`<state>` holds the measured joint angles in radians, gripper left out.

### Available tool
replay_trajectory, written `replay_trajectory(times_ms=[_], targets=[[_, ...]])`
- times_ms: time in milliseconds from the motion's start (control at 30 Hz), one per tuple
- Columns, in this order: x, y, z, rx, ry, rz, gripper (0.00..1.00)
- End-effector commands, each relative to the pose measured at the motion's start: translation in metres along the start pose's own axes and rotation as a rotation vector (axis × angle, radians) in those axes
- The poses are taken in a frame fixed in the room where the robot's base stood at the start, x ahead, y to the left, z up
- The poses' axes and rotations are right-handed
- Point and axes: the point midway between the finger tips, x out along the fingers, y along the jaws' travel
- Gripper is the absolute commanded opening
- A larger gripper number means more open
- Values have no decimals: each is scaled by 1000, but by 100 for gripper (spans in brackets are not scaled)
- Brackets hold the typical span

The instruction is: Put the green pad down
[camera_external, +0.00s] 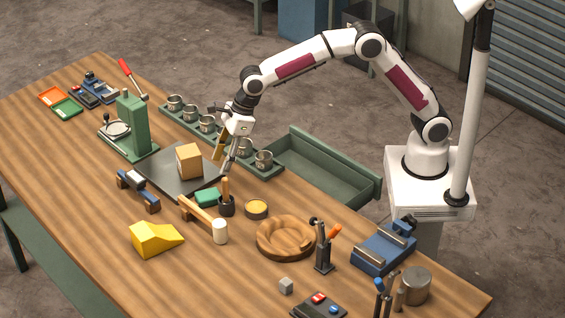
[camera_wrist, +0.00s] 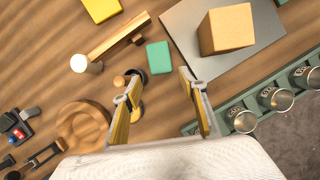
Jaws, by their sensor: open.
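My gripper (camera_external: 222,164) is open and empty, above the table, up and to the right of the pad in the external view. In the wrist view both fingers of my gripper (camera_wrist: 158,84) stand wide apart with only table between them. The pad is apart from the fingers.
A wooden block (camera_external: 189,161) sits on the dark plate (camera_external: 160,180). A green rack of metal cups (camera_external: 263,161) stands near my gripper.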

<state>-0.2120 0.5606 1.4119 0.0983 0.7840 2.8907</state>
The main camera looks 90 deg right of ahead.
Motion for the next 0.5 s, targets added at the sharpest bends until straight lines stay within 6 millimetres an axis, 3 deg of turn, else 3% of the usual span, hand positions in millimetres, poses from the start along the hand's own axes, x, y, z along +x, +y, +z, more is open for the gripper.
replay_trajectory(times_ms=[500], targets=[[3, 0, 0, 14, 1, 0, 42]])
